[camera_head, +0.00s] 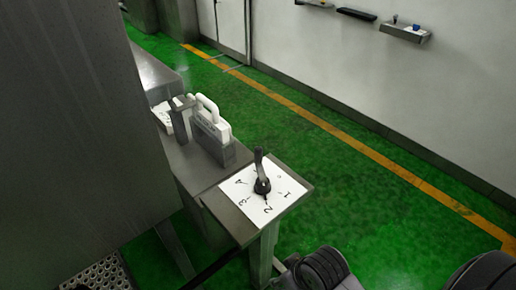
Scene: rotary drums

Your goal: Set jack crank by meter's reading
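The jack crank (262,185) is a black knob with an upright dark handle. It stands on a white card (233,188) marked with numbers; 1, 2, 3 and 4 seem readable around it. The card lies on the end of a grey metal ledge (223,214). I cannot tell which number the crank points to. Neither gripper's fingers show; only dark rounded parts, apparently of my arms, are at the bottom edge.
A large grey metal housing (75,130) fills the left side. Green floor (350,180) with a yellow line (340,133) is clear to the right of the ledge. A wall shelf (404,33) with small items is at the upper right.

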